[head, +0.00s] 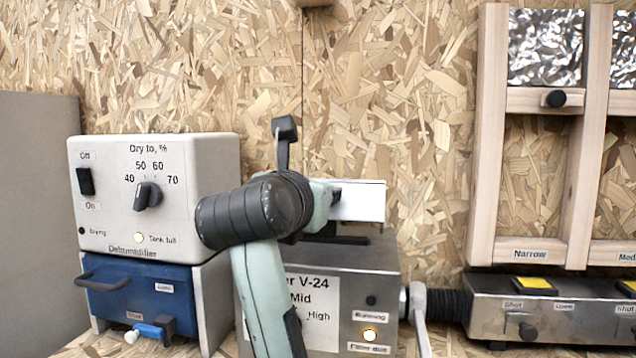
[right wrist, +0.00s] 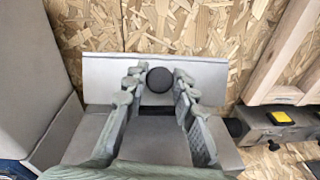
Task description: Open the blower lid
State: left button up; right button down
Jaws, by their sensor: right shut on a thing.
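The blower (head: 372,295) is a grey metal box with a white label reading "V-24", "Mid" and "High", partly hidden behind my right arm. Its light panel-like lid (head: 362,203) stands raised above the box top, with a dark gap below it. In the right wrist view the lid (right wrist: 105,70) spans behind my right gripper (right wrist: 160,77). The two fingers are on either side of the lid's round black knob (right wrist: 160,80), shut on it. In the head view my arm hides the knob and fingertips. My left gripper is not in view.
A dehumidifier (head: 155,190) with a blue tank (head: 150,300) stands close on the left. A black hose (head: 448,304) runs right to a metal duct (head: 490,315) below a wooden frame (head: 488,150). A chipboard wall (head: 400,80) is behind.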

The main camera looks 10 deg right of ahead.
jog(key=shift+f, duration=0.2)
jog(key=c, duration=1.2)
grip_release()
jog(key=shift+r, duration=0.1)
jog(key=v, duration=1.2)
